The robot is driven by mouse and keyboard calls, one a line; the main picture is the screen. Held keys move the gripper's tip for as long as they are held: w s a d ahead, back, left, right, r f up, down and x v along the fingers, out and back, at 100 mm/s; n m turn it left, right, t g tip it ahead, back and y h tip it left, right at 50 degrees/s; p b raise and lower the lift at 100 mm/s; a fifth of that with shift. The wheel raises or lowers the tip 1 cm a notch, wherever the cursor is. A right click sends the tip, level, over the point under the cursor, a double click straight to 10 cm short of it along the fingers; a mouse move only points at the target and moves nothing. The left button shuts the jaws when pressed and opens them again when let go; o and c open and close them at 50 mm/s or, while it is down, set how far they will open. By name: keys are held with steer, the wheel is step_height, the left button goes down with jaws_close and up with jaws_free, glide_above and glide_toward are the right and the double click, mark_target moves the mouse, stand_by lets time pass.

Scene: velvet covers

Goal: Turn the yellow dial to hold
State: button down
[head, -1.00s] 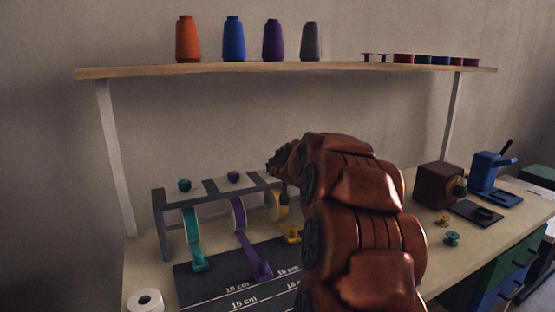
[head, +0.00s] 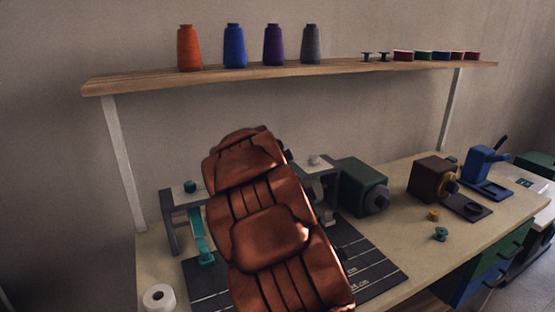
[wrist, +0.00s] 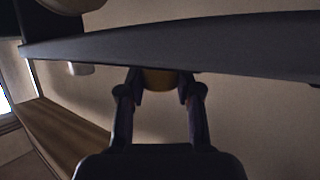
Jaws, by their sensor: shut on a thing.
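The yellow dial (wrist: 160,79) shows in the wrist view between my fingertips, against the edge of the dark rack bar (wrist: 190,45). My gripper (wrist: 158,88) is shut on the dial. In the head view my arm hides my gripper, the yellow dial and the middle of the ribbon rack (head: 168,222). The dial's markings and setting cannot be read.
A teal ribbon (head: 199,232) hangs over the dark measuring mat (head: 372,262). A green box (head: 362,186) stands right of the rack, with a brown box (head: 432,178) and a blue device (head: 484,172) farther right. A shelf (head: 290,74) with thread cones runs above.

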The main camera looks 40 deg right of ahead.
steer(key=shift+r+m+g+h+p, duration=0.15)
steer(key=shift+m+g+h+p, duration=0.45)
steer(key=shift+p, duration=1.4)
steer(key=c, duration=0.8)
jaws_free()
steer(key=shift+o, duration=0.2)
steer(key=v, duration=1.2)
steer(key=shift+d+r, duration=0.1)
